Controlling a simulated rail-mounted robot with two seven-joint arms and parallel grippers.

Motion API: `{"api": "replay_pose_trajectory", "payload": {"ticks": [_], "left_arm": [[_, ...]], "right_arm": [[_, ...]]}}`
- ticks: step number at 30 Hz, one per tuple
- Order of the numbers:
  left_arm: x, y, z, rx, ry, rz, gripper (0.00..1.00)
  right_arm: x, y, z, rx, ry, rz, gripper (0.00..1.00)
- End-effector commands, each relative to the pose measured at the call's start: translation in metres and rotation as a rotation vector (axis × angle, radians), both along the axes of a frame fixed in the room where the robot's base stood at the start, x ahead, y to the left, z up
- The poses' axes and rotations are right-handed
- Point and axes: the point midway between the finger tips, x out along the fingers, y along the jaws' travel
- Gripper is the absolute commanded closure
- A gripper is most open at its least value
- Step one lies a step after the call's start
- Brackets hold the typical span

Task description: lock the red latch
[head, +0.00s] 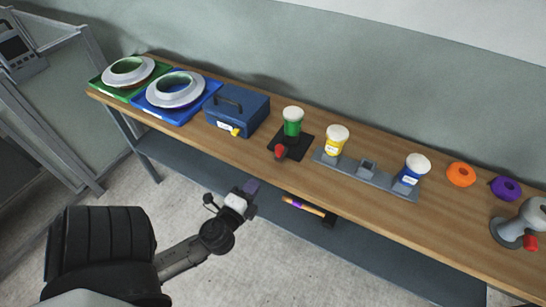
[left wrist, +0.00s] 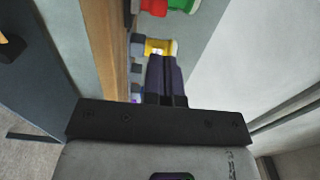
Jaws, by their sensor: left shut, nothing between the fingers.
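A red part (head: 280,152), perhaps the latch, is at the front of a black base (head: 303,143) that holds a green and white cup (head: 292,122). Another red part (head: 530,242) is on a grey fixture (head: 512,232) at the far right; I cannot tell whether either is locked. My left gripper (head: 251,187) is shut and empty, in front of the bench edge, below and left of the first red part. Its dark purple fingers (left wrist: 167,72) lie together in the left wrist view, where a red thing (left wrist: 155,7) shows at the top edge. My right gripper is not in view.
The wooden bench (head: 380,218) also holds a blue toolbox (head: 240,112), green and blue trays (head: 108,90) with ring moulds, a grey rack (head: 338,163) with yellow and blue cups, and orange (head: 461,174) and purple (head: 506,188) rings. A hammer (head: 305,206) lies on the lower shelf.

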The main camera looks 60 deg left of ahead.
Motion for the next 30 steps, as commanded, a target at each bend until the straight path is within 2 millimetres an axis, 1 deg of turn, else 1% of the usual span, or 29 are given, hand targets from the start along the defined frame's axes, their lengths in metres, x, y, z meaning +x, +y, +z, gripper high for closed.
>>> {"api": "replay_pose_trajectory", "payload": {"ticks": [1, 9, 15, 22, 30], "left_arm": [[0.008, 0.005, 0.002, 0.006, -0.001, -0.002, 1.0], [0.049, 0.036, 0.002, 0.005, -0.001, 0.0, 1.0], [0.075, 0.054, 0.0, 0.004, 0.0, 0.0, 1.0], [0.093, 0.067, 0.0, 0.001, 0.001, -0.001, 1.0], [0.099, 0.072, 0.0, -0.001, 0.001, 0.001, 1.0]], "right_arm": [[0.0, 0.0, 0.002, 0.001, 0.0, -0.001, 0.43], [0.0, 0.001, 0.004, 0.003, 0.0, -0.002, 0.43], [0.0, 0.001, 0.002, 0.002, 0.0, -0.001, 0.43], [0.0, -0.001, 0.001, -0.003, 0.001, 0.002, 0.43], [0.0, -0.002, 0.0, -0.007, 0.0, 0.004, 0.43]]}}
